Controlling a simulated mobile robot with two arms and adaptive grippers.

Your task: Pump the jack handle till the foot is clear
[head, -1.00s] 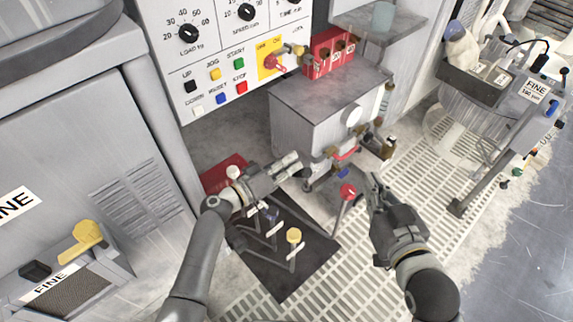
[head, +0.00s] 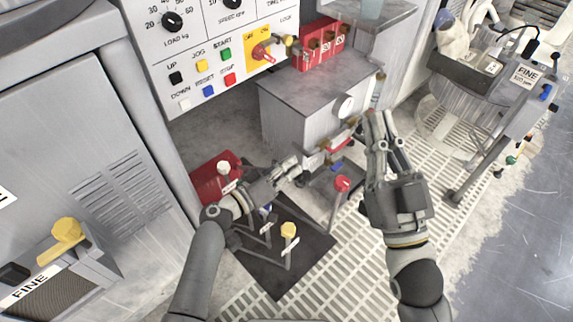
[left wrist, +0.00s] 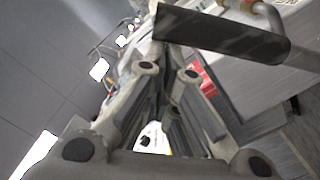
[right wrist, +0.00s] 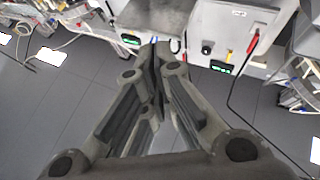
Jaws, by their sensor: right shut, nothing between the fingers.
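Several levers with coloured knobs stand by a dark floor mat (head: 297,268): a white knob (head: 223,168), a yellow knob (head: 288,230) and a red knob (head: 342,183). I cannot tell which is the jack handle. My left gripper (head: 292,170) is low over the levers, left of the red knob and before the grey cabinet (head: 285,120); its arm partly hides the levers. In the left wrist view a dark flat bar (left wrist: 220,33) crosses near its fingertips; a grip on it cannot be made out. My right gripper (head: 380,122) is shut and empty, raised right of the red knob. The foot is not identifiable.
A red box (head: 212,180) lies on the floor behind the levers. A control panel (head: 205,55) stands above, and a red block (head: 322,45) sits on the cabinet. Floor grating (head: 345,260) is open at the front. A polishing machine (head: 500,95) stands at the right.

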